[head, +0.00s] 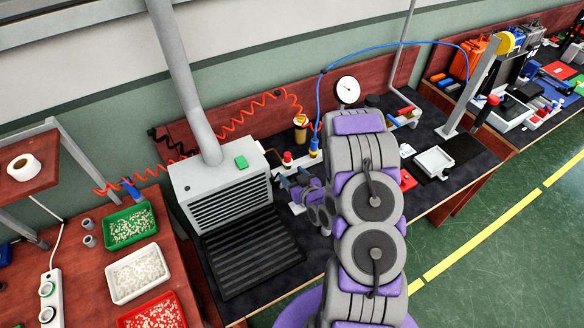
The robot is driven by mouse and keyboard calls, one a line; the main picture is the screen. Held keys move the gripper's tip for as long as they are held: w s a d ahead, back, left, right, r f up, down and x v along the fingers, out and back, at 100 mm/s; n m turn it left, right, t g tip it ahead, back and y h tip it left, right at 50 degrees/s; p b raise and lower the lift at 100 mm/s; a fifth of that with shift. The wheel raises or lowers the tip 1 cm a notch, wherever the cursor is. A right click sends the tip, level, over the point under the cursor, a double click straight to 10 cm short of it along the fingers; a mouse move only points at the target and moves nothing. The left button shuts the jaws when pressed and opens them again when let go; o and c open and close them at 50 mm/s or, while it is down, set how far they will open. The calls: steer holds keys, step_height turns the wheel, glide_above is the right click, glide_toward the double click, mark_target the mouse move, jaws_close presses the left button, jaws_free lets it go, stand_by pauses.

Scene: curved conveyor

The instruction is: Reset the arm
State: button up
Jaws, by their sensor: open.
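My grey and purple arm (375,215) rises from the bottom of the head view and bends over the dark workbench. My gripper (284,182) is partly hidden behind the arm links, just right of the grey vented box. Its dark fingers look apart, and I see nothing between them. The gripper is small here, so I cannot tell whether it touches anything on the bench.
The grey vented box (222,190) with a green button has a black ribbed mat (250,252) in front. Green (130,228), white (137,275) and red trays stand at left. A gauge (347,90) stands behind my arm. Green floor (480,240) is clear at right.

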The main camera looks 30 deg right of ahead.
steer(key=shift+s, duration=0.2)
stand_by(0.4)
steer(key=shift+r, duration=0.1)
steer(key=s+r+g+h+b, duration=0.2)
steer(key=s+r+g, duration=0.2)
steer(key=r+g, duration=0.4)
steer(key=s+a+r+g, duration=0.2)
steer(key=s+a+r, duration=0.3)
steer(key=s, duration=0.5)
steer(key=s+a+r+g+y+b, duration=0.1)
steer(key=s+a+r+g, duration=0.2)
steer(key=s, duration=0.8)
steer(key=s+a+r+g, duration=0.3)
steer(key=s+a+r, duration=0.4)
steer(key=s, duration=0.4)
steer(key=shift+s+r+m+b, duration=0.25)
steer(key=shift+r+m+b, duration=0.1)
steer(key=shift+r, duration=0.2)
